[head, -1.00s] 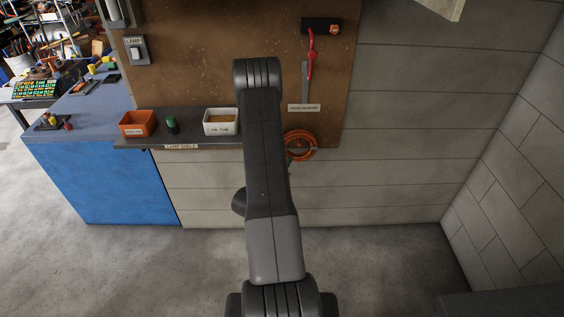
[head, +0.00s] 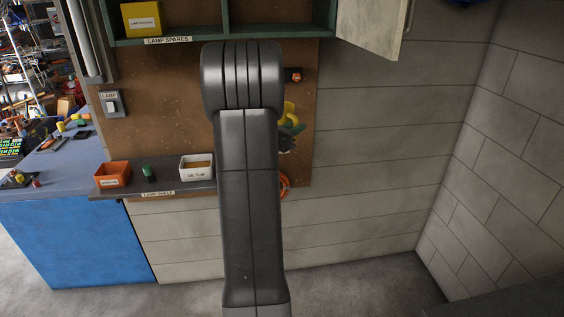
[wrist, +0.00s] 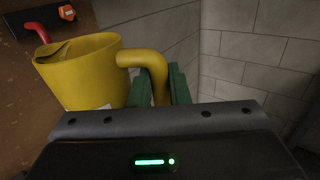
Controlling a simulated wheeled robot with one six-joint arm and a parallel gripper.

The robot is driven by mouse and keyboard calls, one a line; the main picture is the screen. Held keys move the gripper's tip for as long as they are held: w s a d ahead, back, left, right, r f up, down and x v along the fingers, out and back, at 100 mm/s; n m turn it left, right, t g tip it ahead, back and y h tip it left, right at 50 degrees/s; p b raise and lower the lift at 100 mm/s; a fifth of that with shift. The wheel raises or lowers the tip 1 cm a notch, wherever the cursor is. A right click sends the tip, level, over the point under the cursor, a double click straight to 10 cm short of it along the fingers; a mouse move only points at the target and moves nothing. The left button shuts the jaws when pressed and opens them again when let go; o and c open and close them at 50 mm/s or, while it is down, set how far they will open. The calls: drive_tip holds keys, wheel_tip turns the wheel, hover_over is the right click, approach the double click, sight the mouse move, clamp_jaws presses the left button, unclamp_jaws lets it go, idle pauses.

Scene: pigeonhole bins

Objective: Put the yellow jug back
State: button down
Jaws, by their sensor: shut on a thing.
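The yellow jug (wrist: 80,75) fills the left of the wrist view, its open mouth up and slightly tilted. Its handle (wrist: 158,72) is between the green fingers of my gripper (wrist: 160,88), which is shut on it. In the head view the yellow jug (head: 290,110) shows only partly, just right of my arm, which hides the rest. The green fingers of my gripper (head: 292,129) show just below it, in front of the brown board.
A green-framed cupboard (head: 275,32) with its door (head: 385,22) open is above, holding a yellow box (head: 141,19). The lamp shelf (head: 145,188) at left carries an orange bin (head: 112,174), a green item (head: 148,172) and a white tub (head: 196,168). The right wall is bare.

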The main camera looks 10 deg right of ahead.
drive_tip(key=s+r+n+t+y, duration=0.1)
drive_tip(key=s+r, duration=0.3)
drive_tip(key=r, duration=0.8)
drive_tip(key=s+r+n+t+y, duration=0.2)
drive_tip(key=s+r+y, duration=0.1)
drive_tip(key=r, duration=0.9)
drive_tip(key=s+r+n+t+y+b, duration=0.1)
drive_tip(key=s+r, duration=0.4)
drive_tip(key=r, duration=0.6)
drive_tip(key=shift+d+r+n+t+y, duration=0.2)
drive_tip(key=shift+r+n+t+y, duration=0.2)
drive_tip(key=shift+n+t+y, duration=0.1)
